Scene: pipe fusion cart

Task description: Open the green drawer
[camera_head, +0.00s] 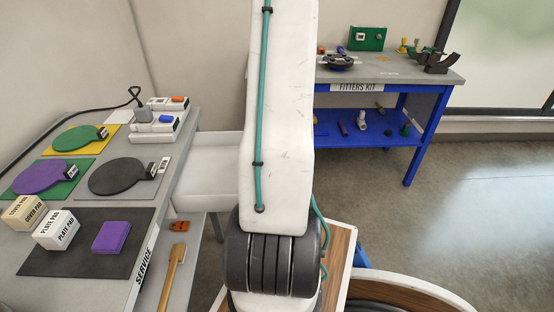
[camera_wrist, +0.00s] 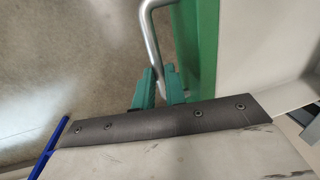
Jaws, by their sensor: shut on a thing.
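In the wrist view the green drawer front (camera_wrist: 200,45) runs down the upper middle. Its bent metal bar handle (camera_wrist: 149,35) stands out to the left of it. My gripper (camera_wrist: 160,90), with teal fingers, is shut on the lower part of the handle, one finger on each side. A pale flat surface lies right of the green front; I cannot tell whether it is the drawer's inside or the cart around it, nor how far the drawer is open. In the head view my arm hides the drawer and the gripper.
In the head view a grey service table (camera_head: 185,145) with plates, pads and boxes stands at left. A blue fitters bench (camera_head: 430,125) stands at back right. A wood-topped, white-edged unit (camera_head: 338,250) and a round-rimmed one (camera_head: 425,286) lie low beside my arm. Floor at right is clear.

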